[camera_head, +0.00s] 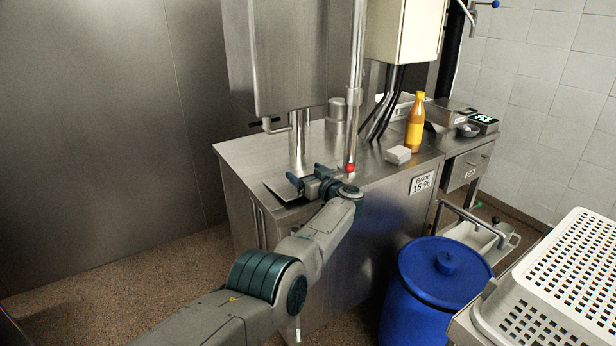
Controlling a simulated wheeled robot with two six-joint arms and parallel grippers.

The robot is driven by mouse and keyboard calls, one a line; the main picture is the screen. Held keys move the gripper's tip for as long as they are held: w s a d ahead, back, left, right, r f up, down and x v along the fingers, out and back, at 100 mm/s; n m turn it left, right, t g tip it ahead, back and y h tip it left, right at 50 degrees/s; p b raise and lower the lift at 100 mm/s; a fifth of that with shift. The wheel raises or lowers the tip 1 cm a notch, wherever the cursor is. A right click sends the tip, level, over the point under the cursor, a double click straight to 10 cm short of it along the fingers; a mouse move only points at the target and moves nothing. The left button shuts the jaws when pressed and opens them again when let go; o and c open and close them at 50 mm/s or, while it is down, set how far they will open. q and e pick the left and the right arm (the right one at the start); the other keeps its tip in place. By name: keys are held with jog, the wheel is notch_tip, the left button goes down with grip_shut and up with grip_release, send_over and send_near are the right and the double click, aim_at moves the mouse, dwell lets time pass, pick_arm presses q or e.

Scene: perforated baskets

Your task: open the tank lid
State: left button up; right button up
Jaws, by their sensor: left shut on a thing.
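The steel tank (330,262) is a counter-high box with a label reading "BRINE 15 %" (423,183) on its front right. A flat metal flap (284,191), which looks like the tank lid, shows on the top near the front left edge. My left gripper (300,180) is at this flap, pointing left, and is shut on it. The gripper and wrist hide part of the flap, so the exact grip and any opening under it cannot be made out. My right gripper is not in view.
A vertical steel pipe (356,80) and a red knob (350,168) stand close to my wrist. A yellow bottle (415,125) and a white block (398,155) are on the top. A blue barrel (425,300) and white perforated baskets (570,270) stand at right. Floor at left is clear.

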pick_arm(q)
jog(key=r, duration=0.2)
jog(key=p, duration=0.1)
jog(key=shift+w+a+r+g+h, duration=0.2)
jog(key=shift+w+r+g+h, duration=0.1)
jog(key=shift+w+r, duration=0.1)
jog(key=shift+w+a+r+g, duration=0.1)
jog(key=shift+w+a+g, duration=0.1)
jog(key=shift+g, duration=0.1)
jog(key=shift+w+a+r+g+h, duration=0.1)
jog(key=shift+w+a+g+h, duration=0.05)
jog(key=shift+g+h, duration=0.2)
jog(key=shift+w+a+h, duration=0.1)
jog(key=shift+w+h, duration=0.05)
jog(key=shift+h, duration=0.1)
jog(key=shift+w+a+r+g+b, duration=0.15)
jog(key=shift+r+g+b, duration=0.1)
jog(key=shift+g+b, duration=0.35)
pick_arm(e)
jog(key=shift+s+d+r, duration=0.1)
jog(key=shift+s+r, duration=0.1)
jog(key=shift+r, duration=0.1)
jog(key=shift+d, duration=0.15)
